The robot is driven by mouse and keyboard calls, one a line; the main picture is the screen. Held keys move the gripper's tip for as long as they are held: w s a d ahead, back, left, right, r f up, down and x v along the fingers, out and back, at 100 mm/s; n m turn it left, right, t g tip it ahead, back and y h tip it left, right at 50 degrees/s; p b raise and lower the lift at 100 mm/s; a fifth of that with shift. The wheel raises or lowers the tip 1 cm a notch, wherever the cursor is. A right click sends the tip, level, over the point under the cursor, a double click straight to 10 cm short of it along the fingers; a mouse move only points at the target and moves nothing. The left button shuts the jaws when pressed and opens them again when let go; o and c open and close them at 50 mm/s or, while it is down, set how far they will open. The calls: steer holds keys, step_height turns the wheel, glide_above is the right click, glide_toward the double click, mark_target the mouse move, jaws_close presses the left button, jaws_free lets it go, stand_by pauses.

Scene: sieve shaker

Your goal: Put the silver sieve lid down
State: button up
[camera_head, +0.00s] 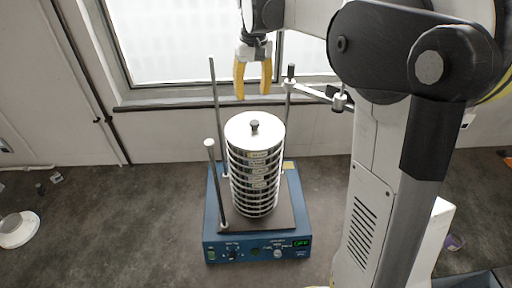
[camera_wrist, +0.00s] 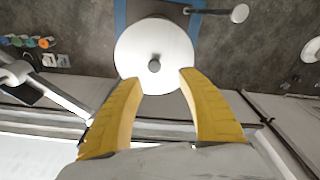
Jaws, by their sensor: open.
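The silver sieve lid (camera_head: 255,127) lies flat on top of the sieve stack (camera_head: 258,185), with a dark knob at its centre. It also shows from above in the wrist view (camera_wrist: 178,45). The stack stands on the blue sieve shaker (camera_head: 257,248) between upright rods. My gripper (camera_head: 252,97) is open and empty above and a little behind the lid, its yellow fingers pointing down. In the wrist view the open fingers (camera_wrist: 158,80) are apart from the knob, which appears beyond the gap between them.
A clamp arm (camera_head: 312,92) stands at the back right. A window (camera_head: 200,45) is behind. The dark bench (camera_head: 130,220) has free room left of the shaker, with a white round object (camera_head: 18,230) at far left.

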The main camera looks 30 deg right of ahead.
steer(key=s+a+t, duration=0.2)
steer(key=s+a, duration=0.2)
steer(key=s, duration=0.3)
steer(key=s+a+t, duration=0.1)
steer(key=s+a, duration=0.2)
steer(key=s, duration=0.4)
steer(key=s+a+f+t, duration=0.1)
steer(key=s+a+f, duration=0.1)
steer(key=s, duration=0.3)
steer(key=s+a+f+n+t, duration=0.1)
steer(key=s+f+t, duration=0.1)
steer(key=s+f, duration=0.2)
steer(key=shift+s+a, duration=0.4)
steer(key=shift+s, duration=0.4)
steer(key=shift+f, duration=0.1)
step_height(320, 180, down, 36)
steer(key=b, duration=3.6)
steer(key=shift+f, duration=0.15)
